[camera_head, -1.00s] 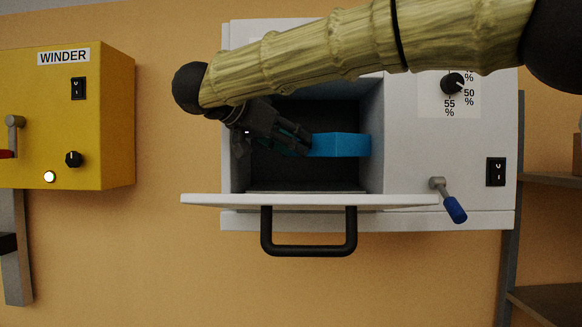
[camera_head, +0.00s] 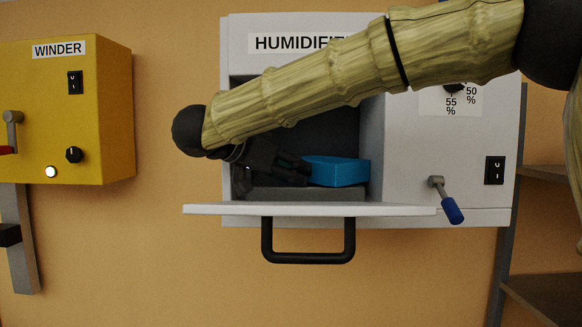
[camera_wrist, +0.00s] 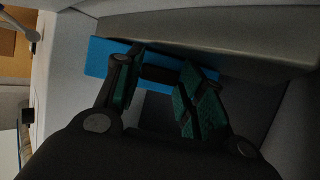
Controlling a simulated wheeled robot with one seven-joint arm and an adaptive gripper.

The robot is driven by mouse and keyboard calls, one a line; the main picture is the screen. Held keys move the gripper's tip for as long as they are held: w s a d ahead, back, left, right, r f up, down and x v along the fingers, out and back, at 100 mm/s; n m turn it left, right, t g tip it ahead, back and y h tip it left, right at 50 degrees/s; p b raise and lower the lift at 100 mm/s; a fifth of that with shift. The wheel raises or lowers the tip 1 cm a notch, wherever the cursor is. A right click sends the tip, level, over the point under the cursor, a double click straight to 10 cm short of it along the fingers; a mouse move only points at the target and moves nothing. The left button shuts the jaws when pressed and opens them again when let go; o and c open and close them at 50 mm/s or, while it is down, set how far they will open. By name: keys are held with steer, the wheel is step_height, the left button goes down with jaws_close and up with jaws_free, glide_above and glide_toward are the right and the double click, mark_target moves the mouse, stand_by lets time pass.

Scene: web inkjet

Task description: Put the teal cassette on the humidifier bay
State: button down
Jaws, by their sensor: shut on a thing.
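The teal cassette (camera_head: 338,172), a bright blue block in the picture, is inside the open humidifier bay (camera_head: 290,193), low and close to the bay floor. I cannot tell whether it touches the floor. My gripper (camera_head: 300,168) reaches into the bay from the left and is shut on the cassette's left end. In the wrist view the cassette (camera_wrist: 105,60) shows behind and between the green-padded fingers (camera_wrist: 155,90). The humidifier (camera_head: 410,150) is a white cabinet with its door folded down flat.
The lowered door (camera_head: 310,209) with its black handle (camera_head: 308,260) juts out below the bay. A blue-tipped lever (camera_head: 450,205) and a switch (camera_head: 495,170) are at the right. The yellow winder (camera_head: 70,120) hangs at the left. Shelves (camera_head: 545,300) stand at the lower right.

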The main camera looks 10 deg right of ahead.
steer(key=c, duration=0.9)
jaws_free()
steer(key=shift+d, duration=0.1)
steer(key=b+v, duration=0.3)
steer(key=v, duration=0.4)
steer(key=shift+f+b, duration=0.1)
steer(key=shift+b, duration=0.2)
steer(key=shift+s+a+r, duration=0.1)
steer(key=shift+a+r, duration=0.15)
